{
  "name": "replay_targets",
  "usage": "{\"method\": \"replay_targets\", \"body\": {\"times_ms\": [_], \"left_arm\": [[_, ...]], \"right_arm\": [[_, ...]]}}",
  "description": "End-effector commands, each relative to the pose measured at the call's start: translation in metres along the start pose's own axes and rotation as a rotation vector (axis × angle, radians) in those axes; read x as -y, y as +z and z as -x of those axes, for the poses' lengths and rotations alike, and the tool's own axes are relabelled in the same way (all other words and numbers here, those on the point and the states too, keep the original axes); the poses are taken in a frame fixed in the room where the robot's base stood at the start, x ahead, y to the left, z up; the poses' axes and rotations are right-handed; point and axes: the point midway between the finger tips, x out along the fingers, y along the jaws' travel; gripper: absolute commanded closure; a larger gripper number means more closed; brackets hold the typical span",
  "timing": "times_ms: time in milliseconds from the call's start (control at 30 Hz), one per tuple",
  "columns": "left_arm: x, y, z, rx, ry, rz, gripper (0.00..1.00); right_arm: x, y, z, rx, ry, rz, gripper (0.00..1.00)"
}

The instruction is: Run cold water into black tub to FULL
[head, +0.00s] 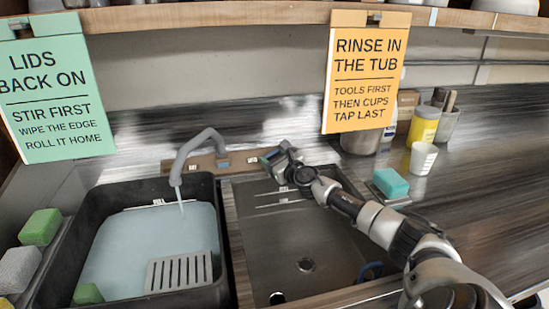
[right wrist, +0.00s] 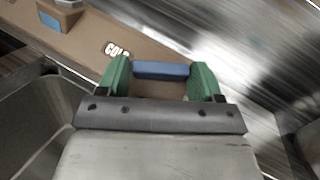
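The black tub (head: 218,290) sits at the left and holds pale blue-grey water (head: 150,245). A thin stream falls into it from the grey curved tap spout (head: 178,165). A small white mark (head: 158,202) shows on the tub's back wall just above the water; its text is too small to read. My right gripper (head: 270,157) is at the tap rail, right of the spout. In the right wrist view its green fingers meet both ends of a blue tap handle (right wrist: 160,71), beside a COLD label (right wrist: 117,50). My left gripper is out of view.
A slotted grey rack (head: 180,271) is at the tub's front right. An empty metal basin (head: 300,235) lies under my right arm. Sponges (head: 40,227) lie at the far left. A teal sponge (head: 390,183), white cup (head: 423,158) and yellow jar (head: 424,125) stand right. Two signs hang above.

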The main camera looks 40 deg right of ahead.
Motion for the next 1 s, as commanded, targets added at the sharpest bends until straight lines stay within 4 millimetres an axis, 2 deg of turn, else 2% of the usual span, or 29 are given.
{"method": "replay_targets", "body": {"times_ms": [33, 167, 267, 367, 500, 600, 767, 1000], "left_arm": [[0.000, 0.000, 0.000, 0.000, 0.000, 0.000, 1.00], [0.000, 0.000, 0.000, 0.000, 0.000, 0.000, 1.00], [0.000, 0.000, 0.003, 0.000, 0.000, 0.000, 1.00], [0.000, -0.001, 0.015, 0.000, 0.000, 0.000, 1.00], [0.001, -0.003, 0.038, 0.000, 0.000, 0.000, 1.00], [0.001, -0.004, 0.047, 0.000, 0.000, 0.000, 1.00], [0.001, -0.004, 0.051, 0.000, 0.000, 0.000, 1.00], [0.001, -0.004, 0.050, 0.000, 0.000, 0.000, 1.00]], "right_arm": [[0.000, 0.000, 0.000, 0.000, 0.000, 0.000, 0.42], [0.000, 0.000, 0.000, 0.000, 0.000, 0.000, 0.62], [0.000, 0.001, 0.000, 0.000, -0.007, -0.006, 0.62], [-0.001, 0.005, 0.000, 0.000, -0.050, -0.039, 0.62], [-0.004, 0.007, -0.001, -0.001, -0.177, -0.126, 0.62], [-0.005, 0.006, -0.001, -0.001, -0.272, -0.190, 0.62], [-0.006, 0.003, -0.001, 0.000, -0.367, -0.250, 0.62], [-0.006, 0.001, -0.001, 0.001, -0.382, -0.258, 0.62]]}}
